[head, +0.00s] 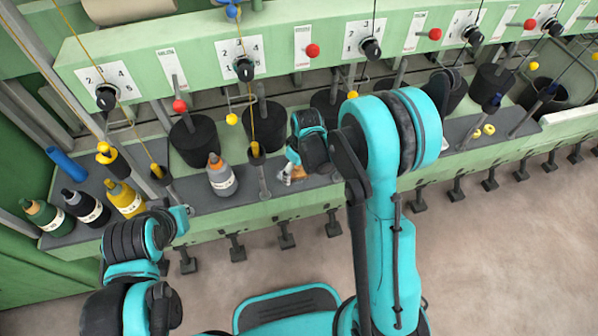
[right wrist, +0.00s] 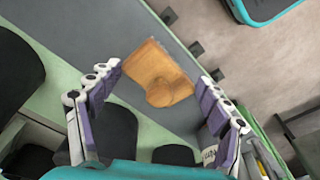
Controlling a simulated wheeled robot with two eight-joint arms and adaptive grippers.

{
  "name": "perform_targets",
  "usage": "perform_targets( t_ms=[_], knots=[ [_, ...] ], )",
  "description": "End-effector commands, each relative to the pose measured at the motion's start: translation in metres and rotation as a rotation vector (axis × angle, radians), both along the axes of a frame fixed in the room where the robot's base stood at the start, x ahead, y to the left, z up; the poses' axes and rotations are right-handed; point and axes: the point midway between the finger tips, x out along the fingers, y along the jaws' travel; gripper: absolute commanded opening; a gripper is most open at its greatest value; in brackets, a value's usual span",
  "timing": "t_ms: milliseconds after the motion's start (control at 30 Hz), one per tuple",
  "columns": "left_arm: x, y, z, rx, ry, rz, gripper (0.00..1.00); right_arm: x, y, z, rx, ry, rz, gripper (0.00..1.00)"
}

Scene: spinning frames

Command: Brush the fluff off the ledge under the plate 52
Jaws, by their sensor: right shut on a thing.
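My right gripper (right wrist: 160,84) is shut on a wooden brush (right wrist: 151,62), a tan block with a round knob, held between its fingers over the grey ledge (right wrist: 75,30). In the head view the right gripper (head: 291,176) is low at the ledge (head: 300,197), mostly hidden by its wrist, with a bit of tan showing. I cannot tell whether the brush touches the ledge. White number plates (head: 367,39) line the green rail above; I cannot make out a 52. No fluff can be told apart. My left gripper (head: 181,219) is at the lower left, its fingers not clear.
Bottles stand on the ledge: a grey one with an orange cap (head: 221,178), a yellow one (head: 126,199), a black one (head: 86,208) and a green one (head: 45,217). A blue tube (head: 67,165) lies behind them. Dark cylinders (head: 193,140) and hanging cords fill the back.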

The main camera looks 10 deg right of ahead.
Motion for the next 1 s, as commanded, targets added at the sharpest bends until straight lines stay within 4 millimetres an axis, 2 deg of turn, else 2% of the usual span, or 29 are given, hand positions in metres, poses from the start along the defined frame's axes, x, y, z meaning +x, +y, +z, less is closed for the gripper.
perform_targets(
  t_ms=[100, 400, 1000],
  knots=[
    [0.000, 0.000, 0.010, 0.000, 0.000, 0.000, 0.00, 0.002, 0.002, 0.014, 0.000, 0.000, 0.000, 0.31],
    [0.000, 0.000, 0.025, 0.000, 0.000, 0.000, 0.00, 0.005, 0.005, 0.036, 0.000, 0.000, -0.003, 0.31],
    [0.000, 0.000, 0.025, 0.000, 0.000, 0.000, 0.00, 0.004, 0.004, 0.038, 0.000, 0.000, -0.013, 0.31]
  ],
)
